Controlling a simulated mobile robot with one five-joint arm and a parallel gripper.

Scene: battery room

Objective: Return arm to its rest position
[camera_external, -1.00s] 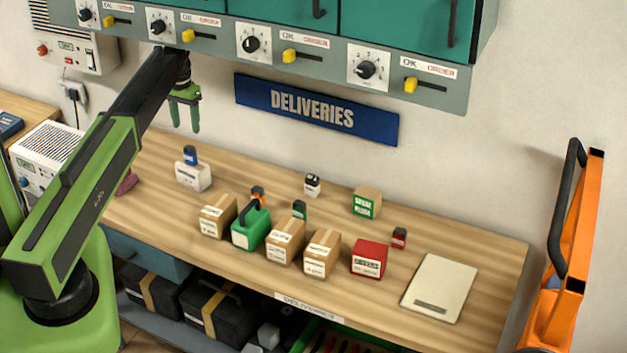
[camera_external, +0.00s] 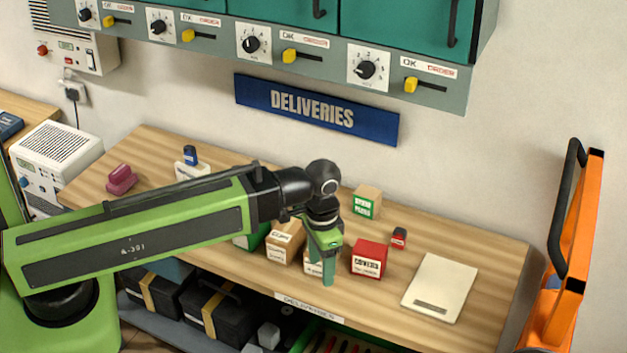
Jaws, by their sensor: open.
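My gripper (camera_external: 321,268) is open and points down at the front of the deliveries bench (camera_external: 225,262). My green and black arm stretches across the bench from the left. The fingers overlap a small cardboard box (camera_external: 311,268) in the picture, and I cannot tell whether they touch it. Another cardboard box (camera_external: 282,250) stands just left of the gripper, and a red box (camera_external: 369,259) stands just right of it. A green item (camera_external: 254,239) shows partly below my arm. My arm hides other things behind it.
At the back stand a green-labelled box (camera_external: 367,203) and a small red item (camera_external: 399,238). A pale flat plate (camera_external: 440,288) lies at the right. A teal cabinet with a switch panel (camera_external: 320,62) overhangs the bench. An orange frame (camera_external: 580,220) stands at the far right.

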